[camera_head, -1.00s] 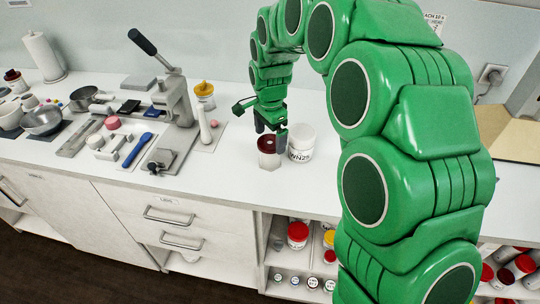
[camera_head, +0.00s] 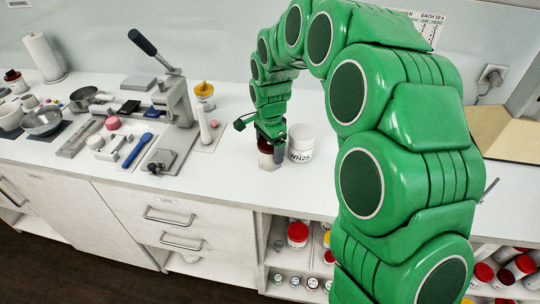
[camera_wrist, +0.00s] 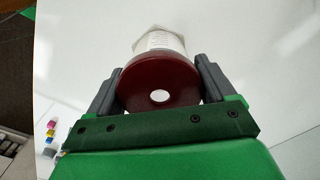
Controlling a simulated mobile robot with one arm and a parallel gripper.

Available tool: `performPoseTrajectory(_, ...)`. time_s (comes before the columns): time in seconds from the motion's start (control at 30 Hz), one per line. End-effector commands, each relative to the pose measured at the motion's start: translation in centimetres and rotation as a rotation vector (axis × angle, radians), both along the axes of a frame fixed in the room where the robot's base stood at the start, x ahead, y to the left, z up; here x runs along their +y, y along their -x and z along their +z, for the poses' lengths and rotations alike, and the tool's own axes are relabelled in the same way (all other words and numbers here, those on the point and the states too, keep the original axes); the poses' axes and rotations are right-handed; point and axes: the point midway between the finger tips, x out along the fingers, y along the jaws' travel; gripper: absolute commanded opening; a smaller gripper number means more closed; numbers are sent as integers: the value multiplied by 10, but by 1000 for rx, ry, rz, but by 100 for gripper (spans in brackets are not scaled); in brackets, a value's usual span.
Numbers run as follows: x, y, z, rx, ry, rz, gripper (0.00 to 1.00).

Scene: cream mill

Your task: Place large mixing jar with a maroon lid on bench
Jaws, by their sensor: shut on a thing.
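The mixing jar with a maroon lid (camera_head: 266,160) stands upright on the white bench (camera_head: 225,172), with my gripper (camera_head: 270,140) over its top. In the wrist view the round maroon lid (camera_wrist: 158,82) with a pale centre dot lies between the two dark fingers of my gripper (camera_wrist: 157,85). The fingers are shut on the lid's sides. In the head view the gripper hides much of the lid. A white jar marked WN25 (camera_head: 301,147) stands close on its right.
A lever press (camera_head: 178,100), a yellow-capped jar (camera_head: 205,95), a pestle (camera_head: 204,125) and a blue-handled tool (camera_head: 137,150) lie to the left. The bench front edge is near. Shelves below hold several jars (camera_head: 298,233).

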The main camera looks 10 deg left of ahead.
Motion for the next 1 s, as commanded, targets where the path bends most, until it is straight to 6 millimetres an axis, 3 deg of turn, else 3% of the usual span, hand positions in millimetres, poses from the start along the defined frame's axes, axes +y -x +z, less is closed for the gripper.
performPoseTrajectory(0.27,0,0,5,-1,-1,0,44)
performPoseTrajectory(0.5,0,-1,35,-6,-2,-1,44)
performPoseTrajectory(0.67,-6,12,47,-2,-1,0,44)
performPoseTrajectory(1.0,-21,45,91,-2,1,-1,44)
